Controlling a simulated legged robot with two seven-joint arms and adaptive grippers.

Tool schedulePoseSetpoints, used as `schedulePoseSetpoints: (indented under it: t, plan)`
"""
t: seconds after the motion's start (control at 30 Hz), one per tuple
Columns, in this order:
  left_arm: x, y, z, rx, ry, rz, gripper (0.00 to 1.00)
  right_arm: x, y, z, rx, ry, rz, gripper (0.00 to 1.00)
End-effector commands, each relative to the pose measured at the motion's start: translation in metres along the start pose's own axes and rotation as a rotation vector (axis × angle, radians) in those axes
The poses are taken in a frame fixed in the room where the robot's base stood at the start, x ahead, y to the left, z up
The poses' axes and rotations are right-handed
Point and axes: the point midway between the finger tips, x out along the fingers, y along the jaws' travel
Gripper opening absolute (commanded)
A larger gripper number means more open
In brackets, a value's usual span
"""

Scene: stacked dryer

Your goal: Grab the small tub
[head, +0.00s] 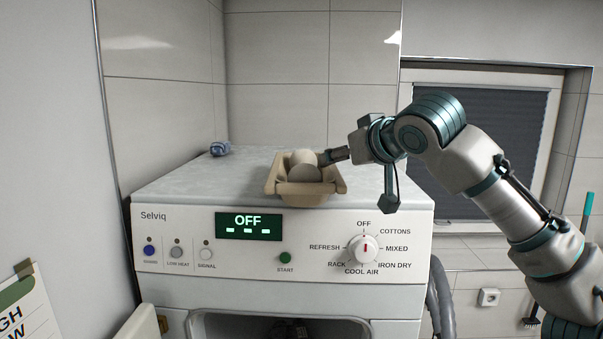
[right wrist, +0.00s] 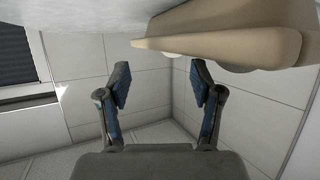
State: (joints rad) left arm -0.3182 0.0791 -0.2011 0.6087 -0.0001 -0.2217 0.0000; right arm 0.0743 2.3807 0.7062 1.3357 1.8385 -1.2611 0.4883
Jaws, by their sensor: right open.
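The small tub (head: 304,189) is beige with a flared rim and stands near the front edge of the dryer top. Pale round balls (head: 303,165) lie inside it. My right gripper (head: 328,157) reaches in from the right, at the tub's far right rim. In the right wrist view the right gripper (right wrist: 160,84) has its two fingers apart with nothing between them. The tub (right wrist: 235,35) shows there at the upper right, beyond the fingertips. Whether a finger touches the rim I cannot tell. My left gripper is not in view.
The white dryer (head: 180,222) carries a grey top (head: 185,188) with free room left of the tub. A small blue striped bundle (head: 220,149) lies at the back left. Tiled walls (head: 280,65) close off the back. The dryer opening (head: 285,328) is below.

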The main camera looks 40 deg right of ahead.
Motion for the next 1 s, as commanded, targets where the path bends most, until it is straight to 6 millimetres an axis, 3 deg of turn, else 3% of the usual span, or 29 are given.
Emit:
schedulePoseSetpoints:
  t: [0.3, 0.5, 0.77, 1.0]
  plan:
    - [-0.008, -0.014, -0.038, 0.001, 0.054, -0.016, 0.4, 0.035, 0.009, 0.0, 0.008, -0.003, -0.002, 0.65]
    - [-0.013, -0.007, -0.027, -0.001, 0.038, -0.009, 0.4, 0.061, 0.004, 0.0, 0.007, -0.001, -0.001, 0.65]
    - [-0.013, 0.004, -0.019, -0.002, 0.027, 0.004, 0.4, 0.063, -0.003, 0.0, 0.002, 0.001, 0.001, 0.65]
    - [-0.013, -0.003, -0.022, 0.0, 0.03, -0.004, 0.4, 0.064, -0.001, 0.0, 0.003, 0.001, 0.0, 0.08]
